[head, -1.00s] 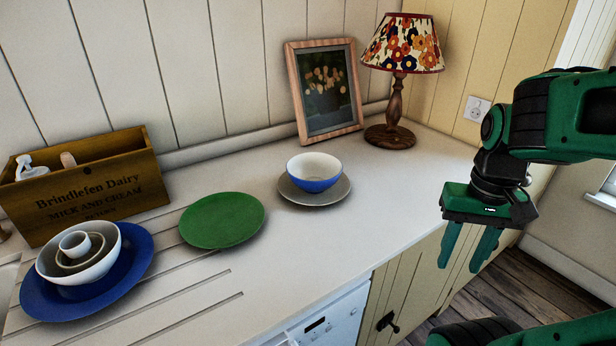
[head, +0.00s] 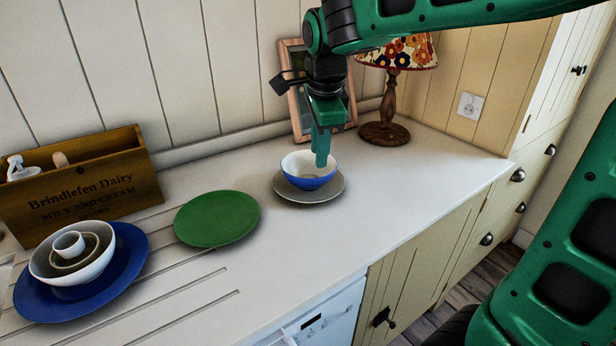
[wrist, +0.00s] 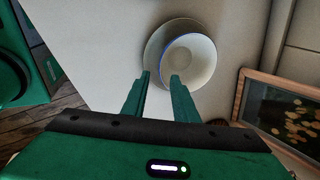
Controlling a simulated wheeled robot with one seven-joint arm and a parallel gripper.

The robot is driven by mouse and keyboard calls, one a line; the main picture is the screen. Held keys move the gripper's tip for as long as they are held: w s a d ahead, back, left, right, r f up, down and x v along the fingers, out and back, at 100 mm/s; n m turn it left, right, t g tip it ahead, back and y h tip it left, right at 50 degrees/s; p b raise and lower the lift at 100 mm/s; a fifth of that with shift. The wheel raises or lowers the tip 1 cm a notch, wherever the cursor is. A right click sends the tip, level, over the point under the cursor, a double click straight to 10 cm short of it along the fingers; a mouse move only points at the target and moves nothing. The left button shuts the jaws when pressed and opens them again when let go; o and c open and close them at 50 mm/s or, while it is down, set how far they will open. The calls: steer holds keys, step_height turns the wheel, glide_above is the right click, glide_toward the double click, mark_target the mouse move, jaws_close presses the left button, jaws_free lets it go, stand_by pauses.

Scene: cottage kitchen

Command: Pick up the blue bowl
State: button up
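The blue bowl (head: 309,177), blue outside and white inside, stands upright on a grey saucer (head: 334,191) on the countertop. In the wrist view the bowl (wrist: 194,62) shows ahead of the fingertips, on the saucer (wrist: 152,48). My gripper (head: 321,158) points down at the bowl in the head view, its fingertips overlapping the bowl's opening. In the wrist view my gripper (wrist: 160,78) is open, with a gap between its two fingers and nothing in it. Whether a finger touches the bowl I cannot tell.
A lamp (head: 385,133) and a picture frame (head: 297,112) stand behind the bowl. A green plate (head: 217,219) lies to its left. Further left are a blue plate (head: 125,268) with stacked bowls and a wooden crate (head: 135,178). Counter to the bowl's right is clear.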

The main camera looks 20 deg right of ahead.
steer(key=w+a, duration=0.1)
steer(key=a, duration=0.1)
glide_above(311, 180)
step_height(311, 180, down, 5)
steer(key=shift+m, duration=0.4)
steer(key=shift+s+x, duration=0.15)
steer(key=shift+x, duration=0.7)
steer(key=shift+s+x, duration=0.2)
steer(key=shift+x, duration=0.6)
steer(key=shift+s+x, duration=0.15)
steer(key=shift+x, duration=0.7)
steer(key=shift+f, duration=0.15)
steer(key=shift+c, duration=0.5)
jaws_close()
